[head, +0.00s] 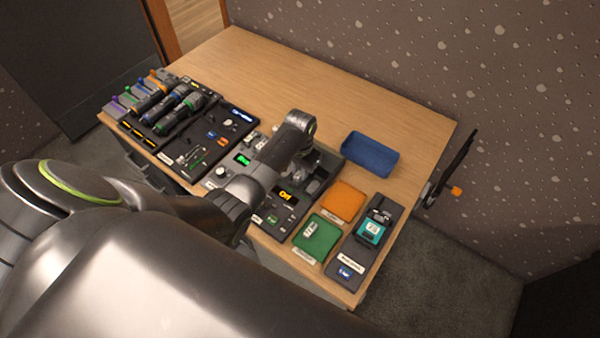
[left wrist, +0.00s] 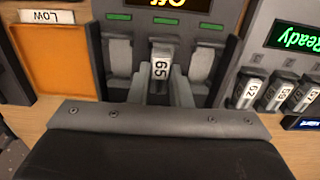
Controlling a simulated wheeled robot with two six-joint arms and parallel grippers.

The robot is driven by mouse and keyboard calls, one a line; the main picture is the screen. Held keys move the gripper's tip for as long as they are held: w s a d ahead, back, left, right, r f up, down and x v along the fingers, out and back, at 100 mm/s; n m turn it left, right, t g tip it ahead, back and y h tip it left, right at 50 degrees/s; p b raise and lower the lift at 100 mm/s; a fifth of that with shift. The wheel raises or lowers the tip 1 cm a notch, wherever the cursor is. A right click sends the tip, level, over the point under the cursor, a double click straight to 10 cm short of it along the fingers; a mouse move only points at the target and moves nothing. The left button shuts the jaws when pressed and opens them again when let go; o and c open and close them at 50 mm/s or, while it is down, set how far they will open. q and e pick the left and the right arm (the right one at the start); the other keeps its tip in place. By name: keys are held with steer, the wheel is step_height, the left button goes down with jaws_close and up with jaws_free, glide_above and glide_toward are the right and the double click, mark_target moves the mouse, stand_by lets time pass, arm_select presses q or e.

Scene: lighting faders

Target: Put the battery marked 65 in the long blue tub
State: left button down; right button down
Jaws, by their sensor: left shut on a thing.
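The battery marked 65 (left wrist: 161,67) is upright in the left wrist view, at the middle slot of a grey charger (left wrist: 118,62) whose display reads Off. My left gripper (left wrist: 162,90) is shut on this battery, with one finger on each side. I cannot tell whether the battery is fully seated or slightly raised. In the head view my left gripper (head: 303,172) is over the charger and its arm hides most of the battery. The long blue tub (head: 370,154) lies to the right of the gripper, near the back of the table, and looks empty.
Another charger reading Ready holds several numbered batteries (left wrist: 272,92). An orange tray (head: 342,201) and a green tray (head: 316,238) sit at the front right, beside a dark panel with a teal device (head: 371,231). The table's back is clear.

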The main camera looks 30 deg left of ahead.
arm_select(q)
step_height(320, 180, up, 8)
steer(key=shift+r, duration=0.1)
step_height(320, 180, up, 4)
steer(key=p, duration=0.5)
steer(key=shift+r, duration=0.15)
stand_by(0.5)
